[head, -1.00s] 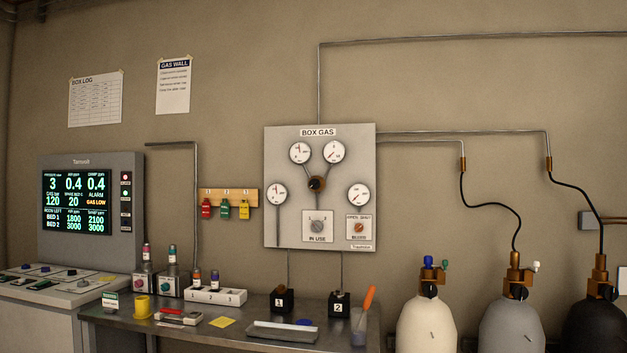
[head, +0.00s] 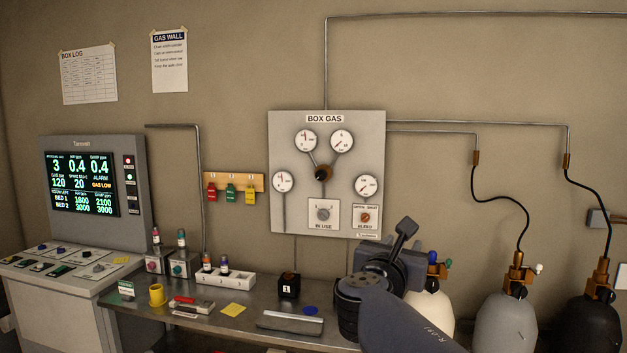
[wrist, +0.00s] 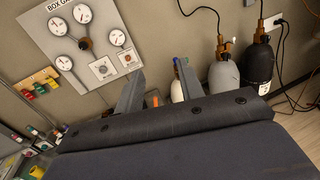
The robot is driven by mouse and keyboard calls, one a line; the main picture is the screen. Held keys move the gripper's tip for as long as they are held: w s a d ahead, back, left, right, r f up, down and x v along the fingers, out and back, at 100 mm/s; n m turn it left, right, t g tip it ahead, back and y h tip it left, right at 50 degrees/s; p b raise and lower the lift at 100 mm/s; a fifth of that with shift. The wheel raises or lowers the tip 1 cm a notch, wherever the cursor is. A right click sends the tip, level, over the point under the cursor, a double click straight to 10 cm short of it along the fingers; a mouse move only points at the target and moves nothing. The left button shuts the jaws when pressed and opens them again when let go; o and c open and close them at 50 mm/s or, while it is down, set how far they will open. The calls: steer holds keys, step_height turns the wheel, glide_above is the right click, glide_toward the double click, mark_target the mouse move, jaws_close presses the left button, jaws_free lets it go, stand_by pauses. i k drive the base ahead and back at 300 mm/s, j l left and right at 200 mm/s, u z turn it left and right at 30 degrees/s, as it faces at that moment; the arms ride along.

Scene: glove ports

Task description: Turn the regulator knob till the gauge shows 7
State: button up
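The regulator knob, black with a brass-coloured body (head: 323,173), sits mid-panel on the grey BOX GAS panel (head: 290,222); it also shows in the wrist view (wrist: 87,43). An upper left gauge (head: 305,140) and an upper right gauge (head: 341,141) are joined to it by short pipes. A lower left gauge (head: 283,181) and a lower right gauge (head: 367,186) flank it. The needle readings are too small to tell. My gripper (head: 404,232) is right of and below the panel, apart from the knob. In the wrist view its fingers (wrist: 158,78) are spread and empty.
An IN USE selector (head: 323,213) and a BLEED knob (head: 366,217) sit low on the panel. Gas cylinders (head: 506,325) stand at right. A bench (head: 220,322) with small items runs below. The space before the panel's face looks clear.

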mark_target(321, 174)
steer(key=i+u, duration=0.15)
steer(key=i, duration=0.5)
steer(key=i+u, duration=0.2)
steer(key=i, duration=0.5)
steer(key=i+l+u, duration=0.15)
steer(key=i, duration=0.5)
